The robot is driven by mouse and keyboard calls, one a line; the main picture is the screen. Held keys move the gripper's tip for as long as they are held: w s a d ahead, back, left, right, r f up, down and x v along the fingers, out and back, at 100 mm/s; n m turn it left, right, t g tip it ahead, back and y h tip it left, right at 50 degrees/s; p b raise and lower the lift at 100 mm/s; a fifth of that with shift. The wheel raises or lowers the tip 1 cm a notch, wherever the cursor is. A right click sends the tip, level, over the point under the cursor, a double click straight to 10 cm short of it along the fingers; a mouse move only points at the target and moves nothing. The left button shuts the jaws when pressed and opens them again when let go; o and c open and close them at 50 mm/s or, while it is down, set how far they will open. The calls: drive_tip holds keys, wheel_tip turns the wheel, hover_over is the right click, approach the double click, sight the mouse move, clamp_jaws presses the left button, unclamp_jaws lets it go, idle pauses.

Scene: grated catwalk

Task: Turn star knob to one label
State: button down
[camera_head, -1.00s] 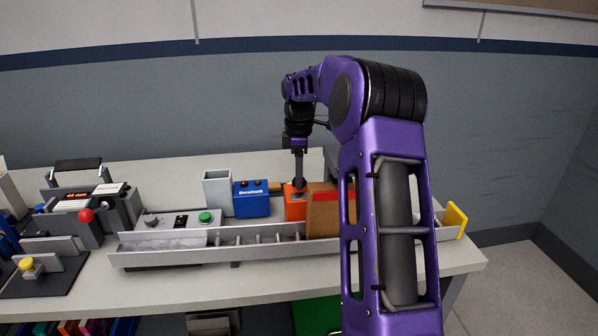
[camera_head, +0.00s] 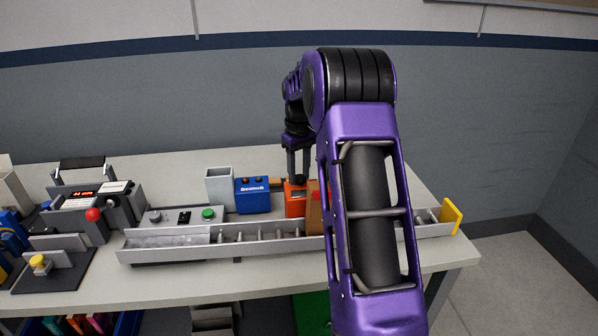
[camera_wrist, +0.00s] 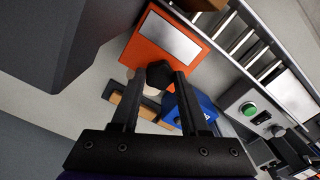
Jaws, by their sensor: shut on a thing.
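The orange box (camera_head: 295,206) stands on the bench behind the roller conveyor. In the wrist view the orange box (camera_wrist: 150,40) has a light blank-looking plate on its face. A black knob (camera_wrist: 158,73) sits at the edge of the box, between the fingers. My gripper (camera_wrist: 157,78) is shut on the knob, one finger on each side.
A blue box (camera_head: 252,195) and a grey open bin (camera_head: 219,186) stand to the left. The conveyor (camera_head: 200,250) runs in front, with a brown box (camera_head: 314,212) on it beside my arm. A control panel with a green button (camera_head: 208,214) is further left.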

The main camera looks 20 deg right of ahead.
sight(299, 177)
drive_tip(key=m, duration=0.5)
drive_tip(key=shift+m, duration=0.3)
idle(0.4)
drive_tip(key=shift+c, duration=2.1)
unclamp_jaws()
wheel_tip(299, 177, up, 18)
drive_tip(key=shift+f, duration=0.25)
